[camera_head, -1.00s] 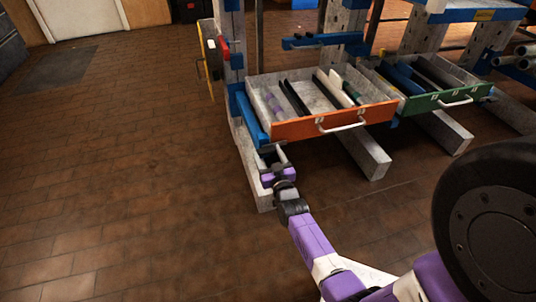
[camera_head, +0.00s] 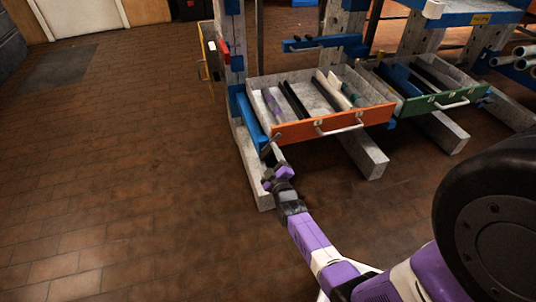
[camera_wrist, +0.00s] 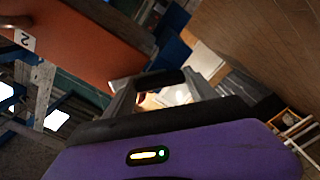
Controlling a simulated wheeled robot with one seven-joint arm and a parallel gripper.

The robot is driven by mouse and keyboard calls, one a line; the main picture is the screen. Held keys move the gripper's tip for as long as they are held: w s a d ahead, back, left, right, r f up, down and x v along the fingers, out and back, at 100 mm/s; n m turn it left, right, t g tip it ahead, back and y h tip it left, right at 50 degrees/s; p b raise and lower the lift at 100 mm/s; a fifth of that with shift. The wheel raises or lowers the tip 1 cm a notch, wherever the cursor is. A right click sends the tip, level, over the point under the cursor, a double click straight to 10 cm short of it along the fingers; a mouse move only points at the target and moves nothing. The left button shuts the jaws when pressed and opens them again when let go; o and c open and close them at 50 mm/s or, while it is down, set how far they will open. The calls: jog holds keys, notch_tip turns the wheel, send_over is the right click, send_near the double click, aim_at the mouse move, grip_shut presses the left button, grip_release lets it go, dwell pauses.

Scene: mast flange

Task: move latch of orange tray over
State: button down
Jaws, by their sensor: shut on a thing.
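The orange-fronted tray (camera_head: 292,131) sits in the rack with its white handle facing out. Its orange front also shows large in the wrist view (camera_wrist: 85,42), with a tag reading 2. My gripper (camera_head: 270,150) is at the tray's left front corner, below the blue rail. In the wrist view my gripper (camera_wrist: 158,90) has its two grey fingers around a small dark piece at the edge of the orange front. This looks like the latch (camera_wrist: 150,78). The gripper is shut on it. Its exact shape and angle are partly hidden by the fingers.
A green-fronted tray (camera_head: 448,100) sits to the right of the orange one. Grey rack beams (camera_head: 362,155) stick out low below the trays. A blue-clad post (camera_head: 234,60) stands at the left. The tiled floor left of the rack is clear.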

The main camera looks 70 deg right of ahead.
jog(key=n+p, duration=0.1)
jog(key=n, duration=0.3)
jog(key=shift+n, duration=0.3)
jog(key=shift+n+p, duration=0.6)
jog(key=shift+n, duration=1.3)
jog(key=shift+c, duration=1.4)
grip_release()
jog(key=p+v, duration=0.3)
jog(key=v, duration=0.4)
jog(key=shift+s+a, duration=0.25)
jog(key=shift+a, duration=0.05)
